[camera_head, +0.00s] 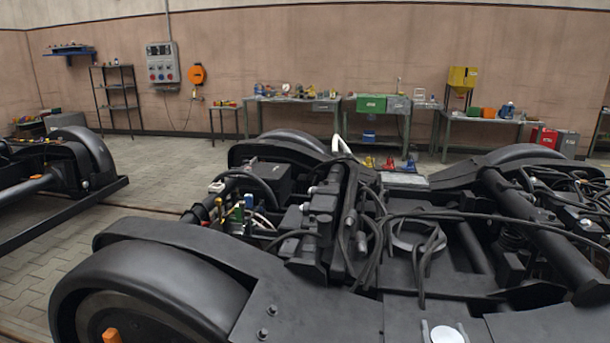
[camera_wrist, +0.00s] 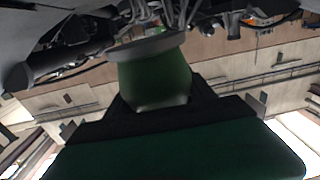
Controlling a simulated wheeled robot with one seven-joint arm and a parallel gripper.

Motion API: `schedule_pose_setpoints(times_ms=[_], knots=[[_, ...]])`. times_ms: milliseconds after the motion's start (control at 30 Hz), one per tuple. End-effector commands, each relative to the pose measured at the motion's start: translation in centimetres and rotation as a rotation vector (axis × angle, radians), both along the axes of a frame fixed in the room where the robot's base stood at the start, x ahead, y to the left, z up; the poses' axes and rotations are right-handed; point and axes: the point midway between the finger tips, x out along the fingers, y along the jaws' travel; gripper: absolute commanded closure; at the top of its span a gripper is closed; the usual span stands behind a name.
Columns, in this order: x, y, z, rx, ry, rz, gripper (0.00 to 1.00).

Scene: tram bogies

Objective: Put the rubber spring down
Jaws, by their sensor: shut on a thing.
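In the wrist view, my gripper (camera_wrist: 160,100) is shut on a short dark green round piece with a wide grey flange, which I take to be the rubber spring (camera_wrist: 155,78). Dark finger parts stand at both sides of it. The flange end points away from my gripper. Part of the spring is hidden by the gripper's dark body. I cannot tell whether the spring touches anything beyond it. My gripper and the spring do not show clearly in the head view.
A black tram bogie (camera_head: 330,220) with cables and large wheels fills the head view's foreground. Another bogie (camera_head: 60,180) stands at the left. Workbenches (camera_head: 340,103) with boxes and tools line the back wall. Paved floor (camera_head: 130,160) lies open between.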

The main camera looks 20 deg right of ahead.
Motion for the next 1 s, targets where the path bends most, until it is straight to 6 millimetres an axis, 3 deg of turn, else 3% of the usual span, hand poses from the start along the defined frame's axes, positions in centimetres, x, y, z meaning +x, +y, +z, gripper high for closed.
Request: schedule_pose_setpoints(times_ms=[267, 433, 700, 900, 1000], knots=[[6.7, 9.2, 5.7, -0.009, -0.002, 0.270, 1.00], [10.4, 17.5, 10.5, -0.011, -0.002, 0.468, 1.00], [12.3, 27.0, 14.6, -0.002, 0.000, 0.681, 1.00], [12.5, 31.7, 15.3, 0.002, 0.001, 0.784, 1.00], [12.7, 32.7, 16.1, 0.003, 0.002, 0.810, 1.00]])
